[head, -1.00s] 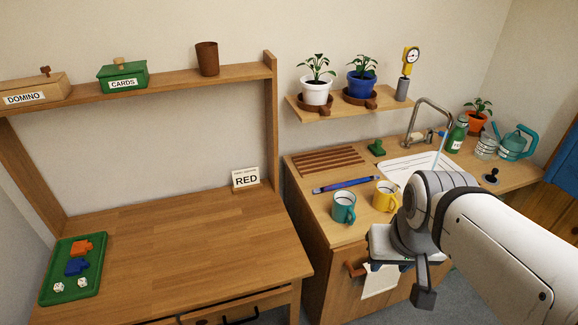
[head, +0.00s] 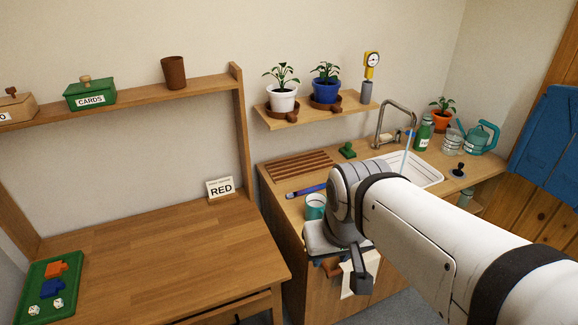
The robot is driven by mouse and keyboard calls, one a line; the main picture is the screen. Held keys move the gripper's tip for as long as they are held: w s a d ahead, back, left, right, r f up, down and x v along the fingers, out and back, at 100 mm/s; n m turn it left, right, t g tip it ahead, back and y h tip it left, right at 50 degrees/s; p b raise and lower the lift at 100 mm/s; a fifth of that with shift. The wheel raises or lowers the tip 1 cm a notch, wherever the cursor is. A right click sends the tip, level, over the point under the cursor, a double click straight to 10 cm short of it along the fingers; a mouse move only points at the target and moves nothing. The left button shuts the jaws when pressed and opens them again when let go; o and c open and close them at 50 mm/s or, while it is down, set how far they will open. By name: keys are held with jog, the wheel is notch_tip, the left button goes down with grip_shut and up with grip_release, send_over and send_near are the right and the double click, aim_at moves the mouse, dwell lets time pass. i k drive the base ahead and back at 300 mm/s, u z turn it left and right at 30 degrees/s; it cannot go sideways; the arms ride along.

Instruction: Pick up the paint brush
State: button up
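A long, thin blue thing (head: 307,190) lies on the counter in front of the slatted wooden rack; it could be the paint brush, but it is too small to tell. My arm hides its right end. A thin light-blue stick (head: 407,139) also stands up by the sink, and I cannot tell what it is. My gripper (head: 359,284) points down in front of the counter's front edge, to the right of and nearer than the blue thing. One dark finger shows clearly; the opening between the fingers does not. I see nothing held in it.
A teal mug (head: 315,207) stands on the counter close to my wrist. The sink (head: 425,174) with its tap (head: 381,118) lies behind my arm. A shelf (head: 285,119) with potted plants hangs above. The wooden desk (head: 150,255) at left is mostly clear.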

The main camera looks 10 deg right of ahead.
aim_at(312, 189)
jog(key=i, duration=0.95)
